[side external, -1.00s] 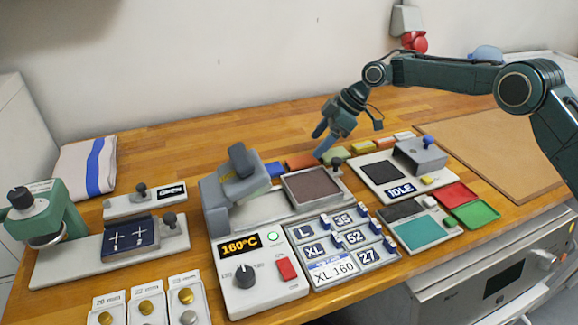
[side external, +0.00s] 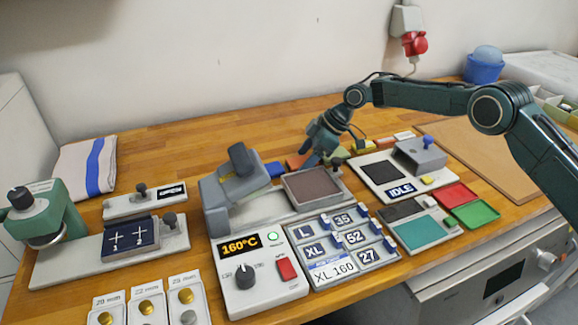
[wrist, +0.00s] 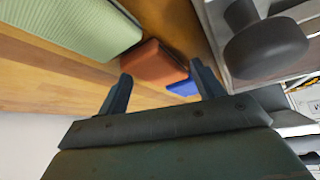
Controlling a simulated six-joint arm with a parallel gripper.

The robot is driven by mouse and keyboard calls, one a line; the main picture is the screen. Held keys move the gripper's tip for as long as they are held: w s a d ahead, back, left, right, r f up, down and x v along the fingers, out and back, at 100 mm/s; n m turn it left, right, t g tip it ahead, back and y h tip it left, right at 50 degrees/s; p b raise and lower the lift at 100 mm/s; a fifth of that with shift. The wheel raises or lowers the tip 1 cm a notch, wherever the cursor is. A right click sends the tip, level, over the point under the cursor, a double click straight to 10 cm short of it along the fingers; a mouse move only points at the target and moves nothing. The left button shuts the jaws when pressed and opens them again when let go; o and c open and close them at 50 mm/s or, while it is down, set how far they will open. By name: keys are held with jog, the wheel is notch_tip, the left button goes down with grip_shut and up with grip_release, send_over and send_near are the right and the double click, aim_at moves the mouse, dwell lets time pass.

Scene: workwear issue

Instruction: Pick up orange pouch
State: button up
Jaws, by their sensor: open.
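The orange pouch (wrist: 153,62) lies on the wooden worktop, between a green pouch (wrist: 75,25) and a blue pouch (wrist: 183,88) in the wrist view. In the side view the orange pouch (side external: 294,161) shows behind the brown-topped press plate, partly hidden by my gripper (side external: 310,160). My gripper (wrist: 163,75) is open and empty. Its two fingers point toward the orange pouch in the wrist view, one on either side of its near part. I cannot tell whether the fingers touch it.
The brown-topped plate (side external: 313,188) and a dark round knob (wrist: 265,48) stand close beside the pouches. A yellow pouch (side external: 363,146) lies to the right, near the IDLE unit (side external: 400,190). The worktop behind the row is clear.

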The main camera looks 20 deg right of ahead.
jog(key=shift+c, duration=0.2)
dwell(0.3)
jog(key=c, duration=0.8)
jog(key=shift+r, duration=4.95)
